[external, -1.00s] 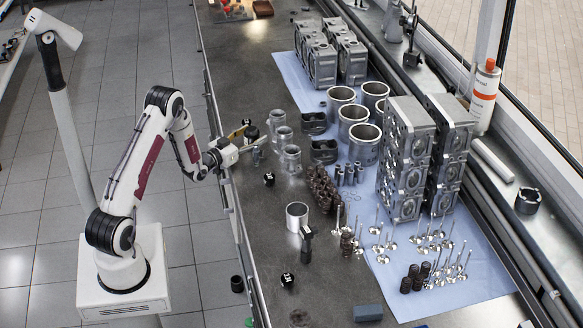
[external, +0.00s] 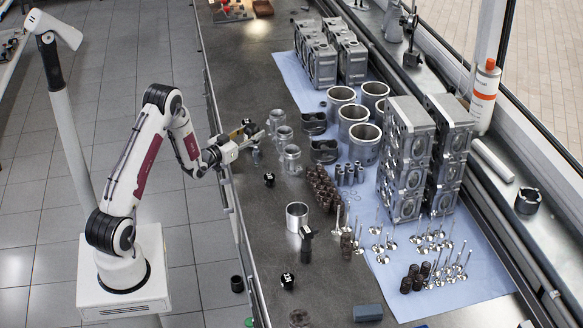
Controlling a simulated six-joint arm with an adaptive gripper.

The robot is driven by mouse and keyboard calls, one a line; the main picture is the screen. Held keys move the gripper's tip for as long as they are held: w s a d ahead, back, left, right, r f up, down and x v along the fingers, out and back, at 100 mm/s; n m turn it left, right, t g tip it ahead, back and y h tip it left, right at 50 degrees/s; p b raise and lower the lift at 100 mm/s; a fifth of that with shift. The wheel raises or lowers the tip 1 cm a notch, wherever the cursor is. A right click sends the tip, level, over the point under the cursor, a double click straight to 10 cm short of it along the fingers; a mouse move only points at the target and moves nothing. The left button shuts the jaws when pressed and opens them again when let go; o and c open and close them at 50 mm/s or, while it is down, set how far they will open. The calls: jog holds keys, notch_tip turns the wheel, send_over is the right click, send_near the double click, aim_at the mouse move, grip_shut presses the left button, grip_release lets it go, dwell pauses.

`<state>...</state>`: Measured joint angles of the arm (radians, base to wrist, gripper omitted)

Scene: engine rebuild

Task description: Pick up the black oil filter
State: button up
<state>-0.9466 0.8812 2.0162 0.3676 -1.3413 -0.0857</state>
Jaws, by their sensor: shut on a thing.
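The black oil filter (external: 250,128) is a small dark cylinder at the left side of the bench in the external view. My gripper (external: 252,133) is at the bench's left edge, with its jaws shut on the filter. A pale finger covers part of the filter, so its lower side is hidden. I cannot tell whether the filter still touches the bench top.
Metal cylinders (external: 291,158) stand just right of my gripper. A small black cube-like part (external: 269,180) lies below it. Engine blocks (external: 404,165), valves and sleeves fill the blue mat (external: 290,68).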

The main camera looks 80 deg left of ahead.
aim_at(251, 125)
jog(key=shift+r, duration=4.4)
